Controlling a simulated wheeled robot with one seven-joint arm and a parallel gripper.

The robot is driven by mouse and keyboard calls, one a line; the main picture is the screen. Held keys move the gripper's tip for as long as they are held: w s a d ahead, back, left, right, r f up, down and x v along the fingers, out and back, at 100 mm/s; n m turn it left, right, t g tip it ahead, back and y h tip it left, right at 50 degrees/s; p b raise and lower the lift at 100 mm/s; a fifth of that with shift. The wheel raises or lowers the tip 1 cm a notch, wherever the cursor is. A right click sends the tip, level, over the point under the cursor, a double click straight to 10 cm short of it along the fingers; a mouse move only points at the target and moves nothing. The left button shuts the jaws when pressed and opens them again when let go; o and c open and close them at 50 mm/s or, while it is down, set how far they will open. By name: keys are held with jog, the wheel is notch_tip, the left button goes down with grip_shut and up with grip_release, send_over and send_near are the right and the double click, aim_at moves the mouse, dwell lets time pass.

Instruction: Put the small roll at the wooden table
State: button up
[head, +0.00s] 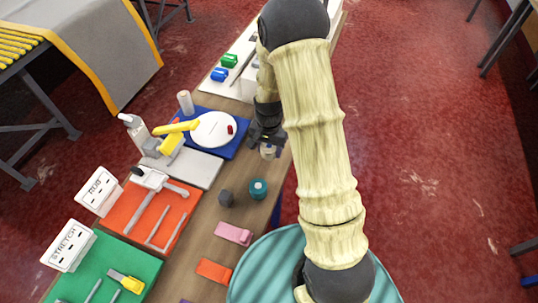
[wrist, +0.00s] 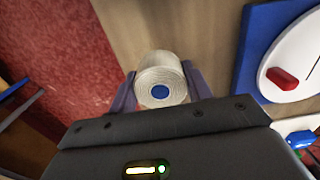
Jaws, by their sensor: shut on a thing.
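A small cream roll (wrist: 160,68) with a blue core shows in the wrist view, between the two fingers of my gripper (wrist: 159,88). My gripper is shut on it. In the head view my gripper (head: 268,142) is near the right edge of the wooden table (head: 205,246), and the pale roll (head: 268,152) shows just below the fingers. Wood lies behind the roll in the wrist view (wrist: 150,25). I cannot tell whether the roll touches the tabletop.
A blue mat with a white plate (head: 212,129) and red piece lies left of my gripper. A teal roll (head: 258,188), a dark cube (head: 226,198) and a pink block (head: 233,233) stand nearer. Bare wood lies between them. Red floor drops off at right.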

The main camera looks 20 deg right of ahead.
aim_at(269, 156)
jog(key=shift+f, duration=2)
jog(key=shift+f, duration=0.1)
jog(key=o, duration=1)
notch_tip(269, 156, up, 12)
jog(key=shift+r+b, duration=0.15)
jog(key=shift+b, duration=0.45)
jog(key=shift+s, duration=0.1)
